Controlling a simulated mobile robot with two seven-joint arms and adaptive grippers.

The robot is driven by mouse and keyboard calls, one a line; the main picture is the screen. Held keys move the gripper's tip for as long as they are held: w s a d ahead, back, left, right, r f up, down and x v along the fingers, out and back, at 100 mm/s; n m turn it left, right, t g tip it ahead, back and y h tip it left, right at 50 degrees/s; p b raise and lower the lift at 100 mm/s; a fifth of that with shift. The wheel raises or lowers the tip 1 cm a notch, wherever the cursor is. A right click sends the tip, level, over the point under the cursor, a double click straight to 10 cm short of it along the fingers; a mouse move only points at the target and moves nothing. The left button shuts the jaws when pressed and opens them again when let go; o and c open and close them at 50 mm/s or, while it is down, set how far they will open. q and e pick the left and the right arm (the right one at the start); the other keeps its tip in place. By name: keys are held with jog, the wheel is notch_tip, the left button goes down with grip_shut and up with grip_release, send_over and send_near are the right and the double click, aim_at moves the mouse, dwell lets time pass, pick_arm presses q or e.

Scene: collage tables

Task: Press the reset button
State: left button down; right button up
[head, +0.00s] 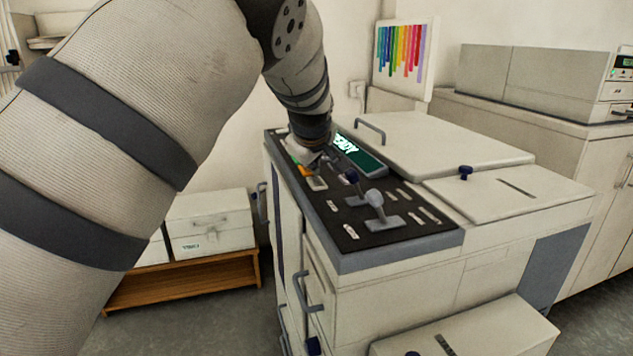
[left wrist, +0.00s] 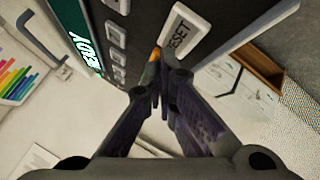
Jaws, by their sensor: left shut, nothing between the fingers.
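The reset button, a pale rectangular piece marked RESET (left wrist: 181,36), shows at the top of the left wrist view on the dark control panel (left wrist: 140,32). In the head view a pale rectangle (head: 317,184) near the panel's left edge appears to be the same piece. My left gripper (left wrist: 160,82) is shut and empty, its tips pointing at the panel close to the RESET piece. I cannot tell whether they touch it. In the head view this gripper (head: 313,160) is low over the panel's far left part. A small orange piece (head: 305,172) lies beside it. My right gripper is not in view.
A lit green display (head: 358,154) sits at the panel's back. Levers with a blue knob (head: 351,176) and a grey knob (head: 375,197) rise from the panel (head: 420,229). A handled lid (head: 440,140) is behind. A white box (head: 210,222) stands on a low wooden bench (head: 185,282).

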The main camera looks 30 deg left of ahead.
aim_at(313, 182)
pick_arm(q)
jog(key=shift+r, duration=2.55)
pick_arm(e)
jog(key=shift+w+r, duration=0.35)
pick_arm(q)
jog(key=shift+f, duration=0.1)
